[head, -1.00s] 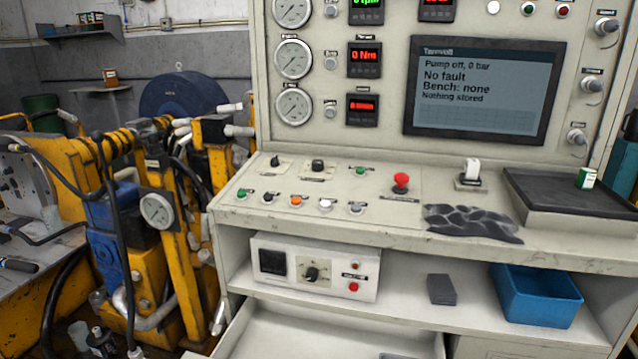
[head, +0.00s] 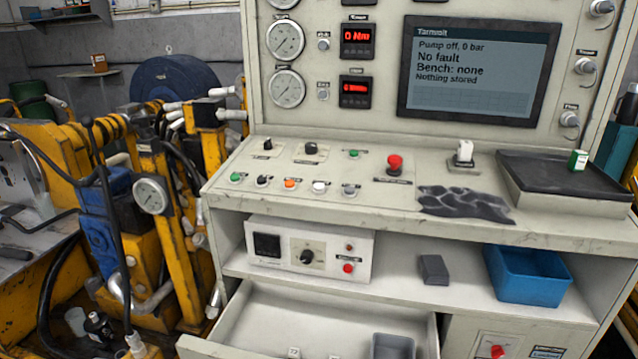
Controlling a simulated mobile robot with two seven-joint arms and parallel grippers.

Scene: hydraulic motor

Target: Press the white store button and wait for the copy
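A white button (head: 319,187) sits in the front row of the sloped desk panel, between an orange button (head: 290,183) and a grey one (head: 349,190). The labels under the buttons are too small to read. The screen (head: 477,71) reads "Pump off, 0 bar", "No fault", "Bench: none" and "Nothing stored". A small white device (head: 464,152) stands upright on the desk right of the red mushroom button (head: 395,163); I cannot tell whether it is a storage stick. Neither of my grippers is in the head view.
A black tray (head: 531,199) with a small green and white box (head: 578,160) is at the desk's right. A dark crumpled cloth (head: 466,203) lies in front. Below are a blue bin (head: 528,277) and an open drawer (head: 310,324). Yellow machinery (head: 172,260) stands left.

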